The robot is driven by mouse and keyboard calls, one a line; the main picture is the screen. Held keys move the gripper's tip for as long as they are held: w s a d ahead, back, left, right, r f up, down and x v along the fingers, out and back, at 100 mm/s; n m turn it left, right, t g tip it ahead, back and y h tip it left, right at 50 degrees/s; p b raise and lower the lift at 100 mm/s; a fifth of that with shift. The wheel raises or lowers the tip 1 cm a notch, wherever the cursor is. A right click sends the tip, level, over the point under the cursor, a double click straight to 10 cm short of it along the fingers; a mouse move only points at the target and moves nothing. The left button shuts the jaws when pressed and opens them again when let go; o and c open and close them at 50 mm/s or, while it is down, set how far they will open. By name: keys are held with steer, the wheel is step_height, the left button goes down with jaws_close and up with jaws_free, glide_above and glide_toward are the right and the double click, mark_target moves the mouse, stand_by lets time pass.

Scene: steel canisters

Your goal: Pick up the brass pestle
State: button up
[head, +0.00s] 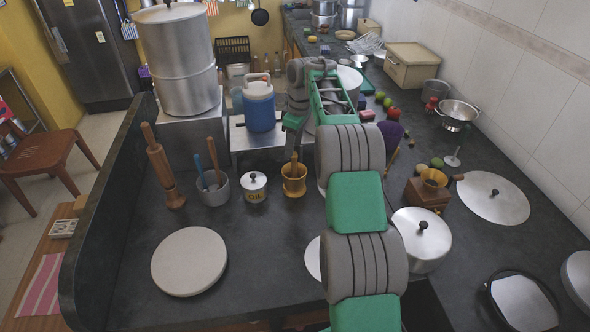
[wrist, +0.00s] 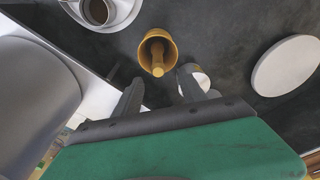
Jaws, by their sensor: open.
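The brass pestle (head: 294,160) stands in a brass mortar (head: 295,183) on the dark counter, its upper end showing above the rim. In the wrist view the pestle (wrist: 158,66) leans in the mortar (wrist: 147,44), and its lower end is hidden inside. My gripper (wrist: 160,83) is open and empty, with its two dark fingers apart on either side of the pestle's line of sight. No finger visibly touches the pestle. In the head view my arm hides part of the area behind the mortar.
A lidded oil pot (head: 255,188) and a grey mortar (head: 214,190) stand left of the brass mortar. A blue jug (head: 259,106) and a tall steel canister (head: 180,60) stand behind. A pale round board (head: 189,262) lies in front. A lidded pot (head: 422,240) stands right of my arm.

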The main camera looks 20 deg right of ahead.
mark_target(293, 161)
steer(key=f, duration=0.3)
steer(key=f+p, duration=0.1)
steer(key=f, duration=0.3)
steer(key=shift+w+f, duration=0.2)
steer(key=shift+f, duration=0.1)
steer(key=shift+c, duration=0.5)
jaws_close()
